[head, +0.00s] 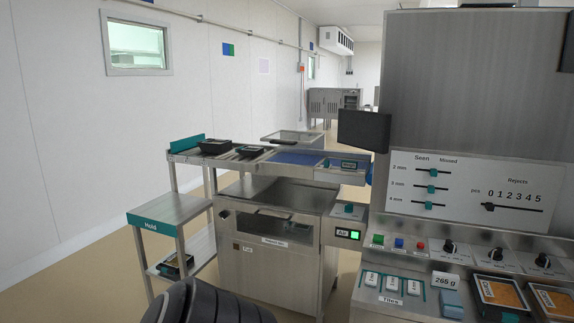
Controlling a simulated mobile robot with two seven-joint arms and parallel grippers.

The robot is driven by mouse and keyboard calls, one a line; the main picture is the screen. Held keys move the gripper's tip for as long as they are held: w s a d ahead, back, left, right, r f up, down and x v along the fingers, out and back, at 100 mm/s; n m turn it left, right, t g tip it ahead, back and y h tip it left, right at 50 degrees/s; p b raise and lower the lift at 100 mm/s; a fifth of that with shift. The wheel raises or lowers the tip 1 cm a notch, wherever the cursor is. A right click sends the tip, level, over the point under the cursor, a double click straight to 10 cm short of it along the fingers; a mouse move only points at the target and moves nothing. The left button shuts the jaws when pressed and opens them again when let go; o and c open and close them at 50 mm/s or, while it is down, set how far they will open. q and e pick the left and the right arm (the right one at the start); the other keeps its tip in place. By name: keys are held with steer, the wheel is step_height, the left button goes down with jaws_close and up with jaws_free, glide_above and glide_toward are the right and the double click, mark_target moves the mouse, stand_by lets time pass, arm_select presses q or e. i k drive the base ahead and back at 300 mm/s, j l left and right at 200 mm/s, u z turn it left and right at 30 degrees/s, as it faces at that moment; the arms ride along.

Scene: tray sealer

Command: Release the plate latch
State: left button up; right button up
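No part that I can surely tell as the plate latch shows in the head view. A steel machine cabinet (264,262) stands in the middle, with an open-topped bay and a printed label on its front. On its right side a small panel (348,213) carries a teal knob or slider. Above that, another small labelled panel (342,167) has teal parts; its lettering is too small to read. A lit green button (355,235) sits beside an "Air" label. Neither gripper's fingers are in view.
A steel side table (168,214) marked "Hold" stands left, with a tray on its lower shelf. Dark trays (216,146) lie on the upper shelf. A console (470,185) with sliders, knobs and filled trays fills the right. A black monitor (364,131) stands between. Open floor lies left.

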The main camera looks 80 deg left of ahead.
mark_target(328, 166)
steer(key=u, duration=2.25)
steer(key=i+j+z, duration=0.1)
steer(key=z, duration=0.4)
steer(key=j+z, duration=0.1)
steer(key=z, duration=0.35)
steer(key=i+j+z, duration=0.1)
steer(key=z, duration=0.4)
steer(key=j+z, duration=0.25)
steer(key=j, duration=0.15)
steer(key=j+z, duration=0.4)
steer(key=j, duration=0.25)
steer(key=k+j+z, duration=0.2)
steer(key=j, duration=0.25)
steer(key=k+j, duration=0.1)
steer(key=j, duration=0.4)
steer(key=k+j+z, duration=0.1)
steer(key=j, duration=0.4)
steer(key=k+j, duration=0.1)
steer(key=j, duration=0.4)
steer(key=z, duration=0.05)
